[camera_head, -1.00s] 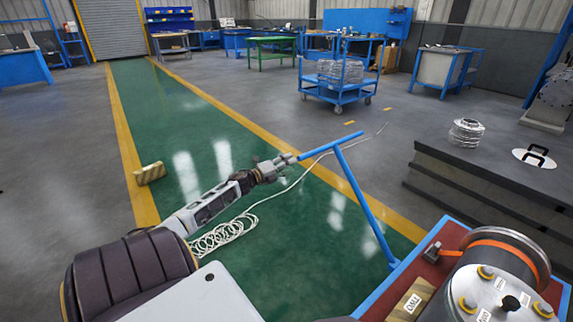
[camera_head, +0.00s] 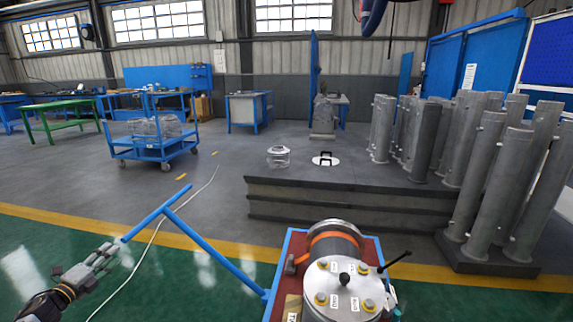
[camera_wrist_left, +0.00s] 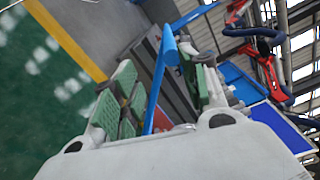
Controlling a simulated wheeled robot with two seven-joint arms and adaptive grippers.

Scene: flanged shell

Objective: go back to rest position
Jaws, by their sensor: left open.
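My left gripper (camera_head: 112,252) is open and empty at the lower left of the head view. Its fingertips are just short of the near end of the blue T-shaped cart handle (camera_head: 158,213). In the left wrist view the green-padded fingers of my left gripper (camera_wrist_left: 165,80) stand apart, and the blue handle (camera_wrist_left: 156,85) shows between and beyond them. Whether they touch it is hard to tell. The handle belongs to a cart (camera_head: 272,275) carrying a flanged metal shell (camera_head: 342,290) with an orange band. My right gripper is not in view.
A grey platform (camera_head: 340,200) with a metal coil part (camera_head: 278,157) and a white plate (camera_head: 325,160) stands ahead. Tall grey cylinders (camera_head: 492,180) stand at right. A blue trolley (camera_head: 155,145) is at back left. A white cable crosses the floor at left.

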